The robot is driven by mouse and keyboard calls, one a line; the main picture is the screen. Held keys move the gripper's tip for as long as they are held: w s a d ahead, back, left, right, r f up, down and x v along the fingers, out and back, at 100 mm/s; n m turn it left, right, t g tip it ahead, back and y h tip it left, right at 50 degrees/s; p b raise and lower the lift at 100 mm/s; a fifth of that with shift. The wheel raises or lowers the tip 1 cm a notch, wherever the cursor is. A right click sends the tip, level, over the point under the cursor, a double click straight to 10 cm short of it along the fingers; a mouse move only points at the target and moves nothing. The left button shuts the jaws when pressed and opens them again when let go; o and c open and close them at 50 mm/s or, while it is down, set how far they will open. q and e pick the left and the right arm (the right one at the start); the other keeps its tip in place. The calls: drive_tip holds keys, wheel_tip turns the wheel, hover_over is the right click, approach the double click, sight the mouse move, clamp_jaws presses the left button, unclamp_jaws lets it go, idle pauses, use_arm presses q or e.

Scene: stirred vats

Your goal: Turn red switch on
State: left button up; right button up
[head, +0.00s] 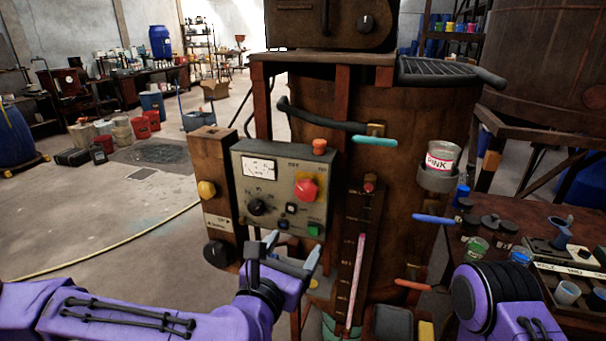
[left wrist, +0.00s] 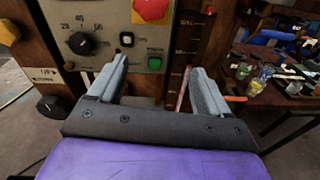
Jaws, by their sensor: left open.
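The red switch (head: 306,189) is a large red rotary knob on a yellow plate, on the right half of a grey control panel (head: 270,211). In the left wrist view the red switch (left wrist: 151,10) is cut off by the top edge. My left gripper (head: 291,247) is open and empty, just below the panel's lower edge. In the left wrist view its two fingers (left wrist: 155,80) point up at the panel, apart, with the green button (left wrist: 154,62) between them in the picture. Nothing is held. The right gripper's fingers are not in view; only part of my right arm shows at lower right.
The panel also has a black dial (head: 256,207), a meter (head: 259,167) and an orange-red button (head: 319,147). A yellow knob (head: 206,189) is to its left. A gauge strip (head: 358,262) and coloured handles stand right. A cluttered table (head: 571,270) is far right.

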use_arm(q)
drive_tip(key=n+t, duration=0.1)
drive_tip(key=n, duration=0.1)
approach(305, 194)
drive_tip(key=p+x, duration=0.4)
drive_tip(key=x, duration=0.4)
drive_tip(key=shift+r, duration=0.1)
drive_tip(key=shift+w+d+p, duration=0.1)
drive_tip(key=shift+w+p, duration=0.2)
drive_tip(key=shift+w, duration=0.05)
drive_tip(key=c, duration=1)
drive_tip(key=shift+c, duration=0.2)
